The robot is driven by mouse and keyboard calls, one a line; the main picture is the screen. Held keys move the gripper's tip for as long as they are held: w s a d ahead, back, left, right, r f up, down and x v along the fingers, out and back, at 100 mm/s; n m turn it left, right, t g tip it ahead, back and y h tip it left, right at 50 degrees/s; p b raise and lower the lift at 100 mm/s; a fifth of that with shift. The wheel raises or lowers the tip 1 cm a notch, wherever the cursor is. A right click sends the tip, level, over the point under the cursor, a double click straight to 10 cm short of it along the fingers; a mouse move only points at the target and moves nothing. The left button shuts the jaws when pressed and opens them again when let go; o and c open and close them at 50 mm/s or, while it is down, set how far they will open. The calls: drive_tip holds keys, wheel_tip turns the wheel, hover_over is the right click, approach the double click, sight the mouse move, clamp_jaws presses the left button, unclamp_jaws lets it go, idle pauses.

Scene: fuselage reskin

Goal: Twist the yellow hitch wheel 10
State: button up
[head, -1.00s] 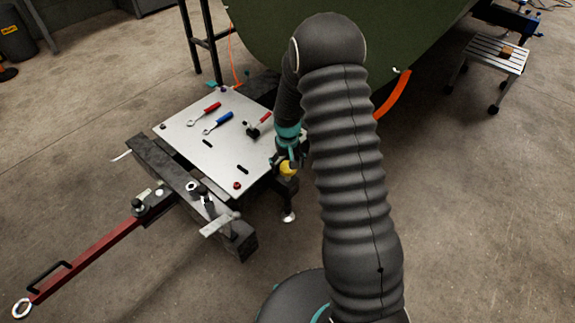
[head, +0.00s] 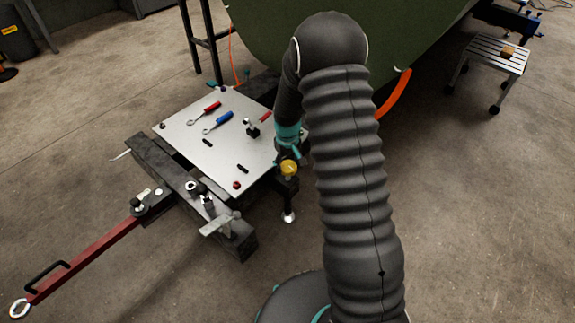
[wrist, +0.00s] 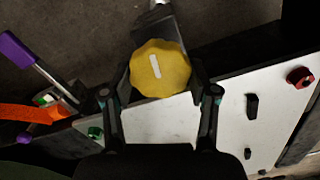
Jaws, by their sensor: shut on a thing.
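The yellow hitch wheel (wrist: 160,68) is a round, scalloped knob with a white bar mark on its face, tilted slightly off upright in the wrist view. My gripper (wrist: 161,84) is shut on it, one finger on each side of the rim. In the head view the yellow wheel (head: 289,167) shows at the right edge of the metal plate, just below my gripper (head: 285,155). My arm hides part of the plate's right side.
The plate (head: 190,145) carries red and blue wrenches (head: 218,123), black pegs and a red knob (head: 237,184). A red tow bar (head: 90,250) reaches left. A green fuselage (head: 270,40) stands behind. In the wrist view a purple-handled lever (wrist: 20,50) is at left.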

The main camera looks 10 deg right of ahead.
sight(288, 165)
drive_tip(key=o, duration=1.2)
drive_tip(key=shift+c, duration=0.2)
wheel_tip(288, 165, up, 12)
